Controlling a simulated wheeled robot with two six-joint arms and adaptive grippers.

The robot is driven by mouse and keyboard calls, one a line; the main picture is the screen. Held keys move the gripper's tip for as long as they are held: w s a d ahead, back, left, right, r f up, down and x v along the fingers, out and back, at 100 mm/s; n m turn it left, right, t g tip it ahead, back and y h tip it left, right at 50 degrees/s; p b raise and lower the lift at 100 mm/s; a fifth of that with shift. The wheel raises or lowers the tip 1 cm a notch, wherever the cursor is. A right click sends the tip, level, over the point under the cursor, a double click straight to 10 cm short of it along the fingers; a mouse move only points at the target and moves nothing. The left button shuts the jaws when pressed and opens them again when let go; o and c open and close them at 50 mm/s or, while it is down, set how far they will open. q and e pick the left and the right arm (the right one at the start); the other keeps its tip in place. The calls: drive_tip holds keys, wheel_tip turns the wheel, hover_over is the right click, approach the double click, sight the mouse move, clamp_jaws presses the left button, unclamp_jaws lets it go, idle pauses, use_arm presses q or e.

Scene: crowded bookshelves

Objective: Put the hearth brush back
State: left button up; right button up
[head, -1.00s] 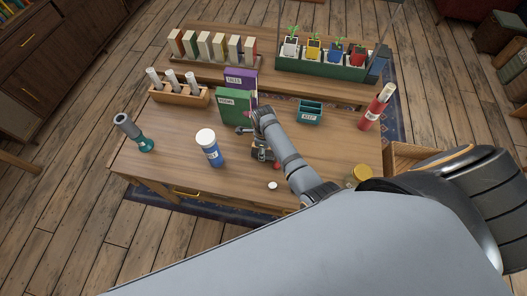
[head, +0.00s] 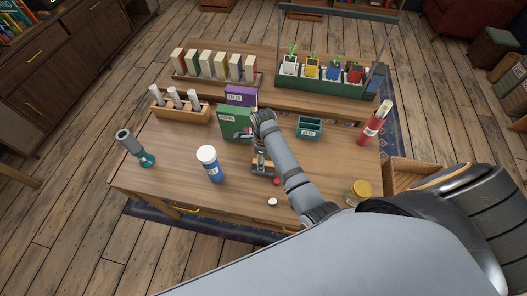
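I cannot pick out a hearth brush with certainty. My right gripper (head: 262,167) points down over the middle of the table (head: 180,185), in front of a green labelled box (head: 235,122). A small brown and dark item (head: 267,173) shows at its fingertips, partly hidden by the arm. I cannot tell whether the fingers are closed on it. A small red piece (head: 277,181) is beside it. My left gripper is out of view.
A blue jar with white lid (head: 209,165), a white cap (head: 272,202), a yellow-lidded jar (head: 358,192), a teal labelled bin (head: 309,127) and a red bottle (head: 373,125) stand around the arm. A purple box (head: 241,95) is behind. The front left tabletop is clear.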

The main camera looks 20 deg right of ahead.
sight(270, 169)
wheel_tip(270, 169, up, 6)
drive_tip(key=shift+f, duration=0.2)
drive_tip(key=shift+o, duration=2.4)
drive_tip(key=shift+n, duration=0.7)
drive_tip(key=shift+o, duration=0.7)
drive_tip(key=shift+f+n+p, duration=0.1)
drive_tip(key=shift+n+p, duration=0.25)
drive_tip(key=shift+n, duration=0.85)
drive_tip(key=n, duration=0.4)
drive_tip(key=f+n+p, duration=0.1)
drive_tip(key=n, duration=0.9)
drive_tip(key=shift+a+f, duration=0.1)
drive_tip(key=shift+f, duration=0.2)
wheel_tip(270, 169, down, 5)
drive_tip(key=shift+r, duration=0.1)
drive_tip(key=shift+w+d+f, duration=0.15)
drive_tip(key=shift+d+f, duration=0.05)
drive_tip(key=shift+f, duration=1.25)
drive_tip(key=shift+w+d+f, duration=0.1)
drive_tip(key=shift+d+f, duration=0.05)
drive_tip(key=shift+f, duration=1.25)
